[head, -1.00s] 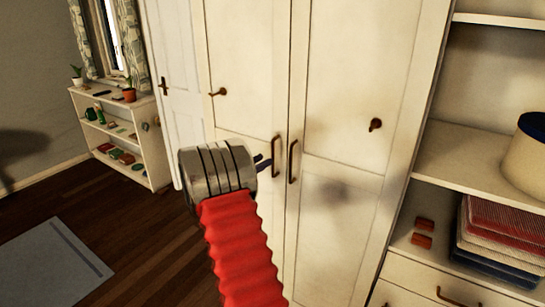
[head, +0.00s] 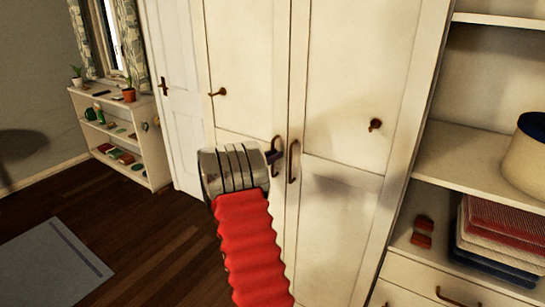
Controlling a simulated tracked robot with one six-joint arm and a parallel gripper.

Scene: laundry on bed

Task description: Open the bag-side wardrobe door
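The cream wardrobe has two tall doors, both shut. The left door (head: 247,70) has a dark bronze vertical handle (head: 277,140) near the centre seam. The right door (head: 345,80) has a matching handle (head: 293,162) just across the seam. My gripper (head: 273,157), at the end of my red-sleeved arm, has its small dark fingers right at the left door's handle and overlapping it in the picture. I cannot tell whether they touch or enclose it. No bag is in view.
Round dark knobs stick out from the left door (head: 218,92) and right door (head: 375,125). Open shelves (head: 470,150) with folded cloths (head: 505,225) and a round box (head: 530,165) stand at right.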

